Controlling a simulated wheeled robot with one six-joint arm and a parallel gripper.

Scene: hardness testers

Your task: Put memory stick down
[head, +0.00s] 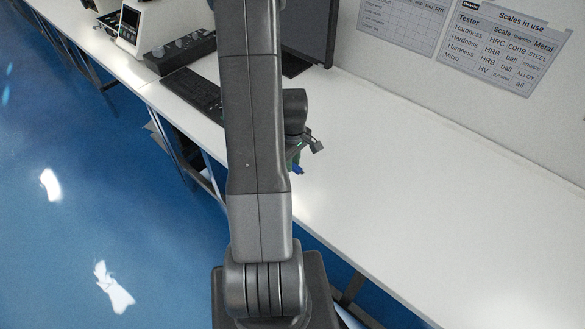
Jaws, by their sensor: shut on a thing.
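My gripper (303,155) shows just to the right of my arm, partly hidden behind it, over the front part of the white bench (430,200). It is shut on a small blue thing, which looks like the memory stick (298,170). The stick shows at the lower end of the gripper. It is too small to make out in detail, and I cannot tell whether it touches the bench top.
A black keyboard (192,92), a dark control panel (180,51) and a monitor (308,30) stand on the bench to the left and back. A tester with a screen (130,22) is farther left. The bench to the right is clear. Printed sheets (503,45) hang on the wall.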

